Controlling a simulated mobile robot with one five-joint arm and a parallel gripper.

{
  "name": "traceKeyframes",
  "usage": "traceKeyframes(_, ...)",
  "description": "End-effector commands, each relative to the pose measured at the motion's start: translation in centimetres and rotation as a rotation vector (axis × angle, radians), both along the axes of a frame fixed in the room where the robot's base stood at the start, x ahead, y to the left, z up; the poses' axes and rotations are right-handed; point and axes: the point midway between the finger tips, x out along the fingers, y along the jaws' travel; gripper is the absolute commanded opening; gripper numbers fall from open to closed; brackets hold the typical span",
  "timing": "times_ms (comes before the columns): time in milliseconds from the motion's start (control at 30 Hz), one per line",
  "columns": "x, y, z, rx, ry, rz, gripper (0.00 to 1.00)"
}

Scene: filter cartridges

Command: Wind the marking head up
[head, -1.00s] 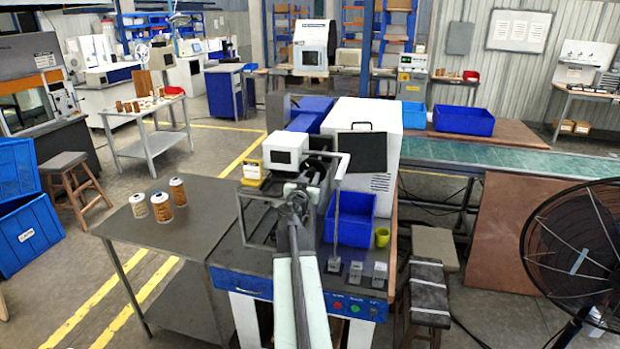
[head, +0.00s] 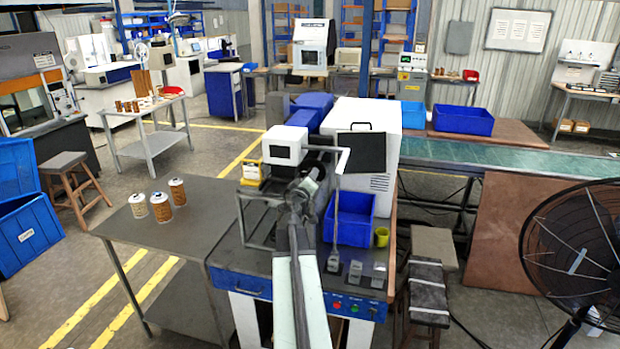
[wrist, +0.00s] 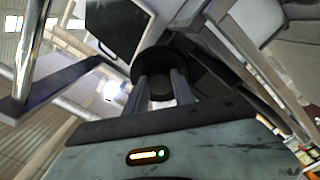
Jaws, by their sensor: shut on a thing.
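The marking head, a white box with a dark front window (head: 284,146), sits above the dark frame at the left of the machine, with a blue body behind it. My gripper (head: 318,174) is just right of and below the head, in front of the machine's dark parts. In the wrist view my gripper (wrist: 163,88) has its two fingers closed about a round black knob (wrist: 157,62). The knob's grip part is mostly hidden between the fingers. In the head view my arm hides the knob.
A thin post with a white arm (head: 342,162) rises close by. Several cartridges (head: 161,206) stand on the left table (head: 170,240), otherwise clear. A large fan (head: 580,250) is at the right.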

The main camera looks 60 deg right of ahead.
Motion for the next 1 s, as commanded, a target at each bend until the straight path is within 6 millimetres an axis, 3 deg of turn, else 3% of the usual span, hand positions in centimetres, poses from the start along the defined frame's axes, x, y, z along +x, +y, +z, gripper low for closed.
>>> traceKeyframes(1000,0.15,0.08,0.23,-0.291,0.918,0.003,0.0)
